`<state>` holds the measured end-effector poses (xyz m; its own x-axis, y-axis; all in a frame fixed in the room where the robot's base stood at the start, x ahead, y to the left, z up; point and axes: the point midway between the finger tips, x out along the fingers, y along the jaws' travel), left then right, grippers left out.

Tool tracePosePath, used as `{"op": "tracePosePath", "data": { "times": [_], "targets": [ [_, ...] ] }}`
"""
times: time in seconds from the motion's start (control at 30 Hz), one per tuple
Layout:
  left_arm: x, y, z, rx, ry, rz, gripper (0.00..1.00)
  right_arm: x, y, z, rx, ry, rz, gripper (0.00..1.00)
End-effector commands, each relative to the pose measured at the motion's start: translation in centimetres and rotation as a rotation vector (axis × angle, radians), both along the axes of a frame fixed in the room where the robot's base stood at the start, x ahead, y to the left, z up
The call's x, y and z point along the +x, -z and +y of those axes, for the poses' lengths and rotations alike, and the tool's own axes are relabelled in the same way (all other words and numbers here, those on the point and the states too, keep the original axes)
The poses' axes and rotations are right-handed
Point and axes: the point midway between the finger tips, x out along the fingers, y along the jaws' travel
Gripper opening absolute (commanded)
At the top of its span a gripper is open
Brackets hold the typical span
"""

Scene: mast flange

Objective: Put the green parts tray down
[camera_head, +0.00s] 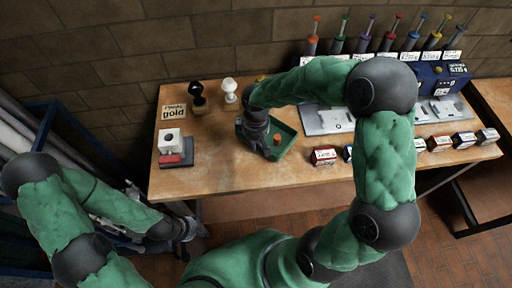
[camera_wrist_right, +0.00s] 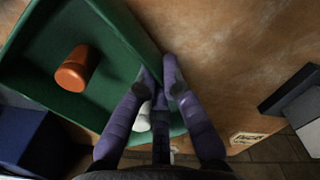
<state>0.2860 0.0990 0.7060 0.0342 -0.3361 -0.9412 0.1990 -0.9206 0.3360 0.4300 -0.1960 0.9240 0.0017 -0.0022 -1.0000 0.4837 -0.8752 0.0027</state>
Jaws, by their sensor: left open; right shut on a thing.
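The green parts tray (camera_head: 287,149) is over the middle of the workbench in the head view, partly hidden by my right arm and hand. An orange-brown cylindrical part lies in it. In the right wrist view the tray (camera_wrist_right: 110,25) fills the upper left, with the orange-brown part (camera_wrist_right: 72,70) and a white part (camera_wrist_right: 143,118) partly behind a finger. My right gripper (camera_wrist_right: 168,80) is shut on the tray's wall. In the head view this gripper (camera_head: 262,146) is at the tray's left side. I cannot tell whether the tray touches the bench. My left gripper (camera_head: 190,228) is open and empty, off the bench's front left.
The wooden workbench (camera_head: 222,168) has bare room left of the tray. A grey-and-red device (camera_head: 175,150), a sign (camera_head: 172,112) and a white knobbed piece (camera_head: 230,90) stand at the left. A grey plate (camera_head: 325,120) and several small boxes (camera_head: 323,156) lie to the right.

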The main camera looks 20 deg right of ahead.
Motion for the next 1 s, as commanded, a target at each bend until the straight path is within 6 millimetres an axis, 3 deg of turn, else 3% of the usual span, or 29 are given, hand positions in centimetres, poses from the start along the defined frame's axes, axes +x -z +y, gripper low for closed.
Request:
{"op": "tracePosePath", "data": {
  "times": [0.2,0.63,0.7,0.73,1.0],
  "targets": [
    [0.0,1.0,0.0,0.0,0.0,0.0,0.63,0.2,3.0,-0.1,0.0,0.001,-0.001,0.0],
    [0.0,1.2,0.0,0.0,0.0,0.0,0.63,0.2,3.5,-0.1,0.0,0.0,-0.001,0.0],
    [0.0,1.1,0.0,0.0,0.0,0.0,0.63,0.1,3.5,0.0,0.0,0.0,0.0,0.28],
    [0.0,1.1,0.0,0.0,0.0,0.0,0.63,0.1,3.5,0.0,0.0,0.0,0.0,0.32],
    [0.0,1.1,0.0,0.0,0.0,0.0,0.63,0.1,3.5,0.0,0.0,0.0,0.0,0.32]
  ]
}}
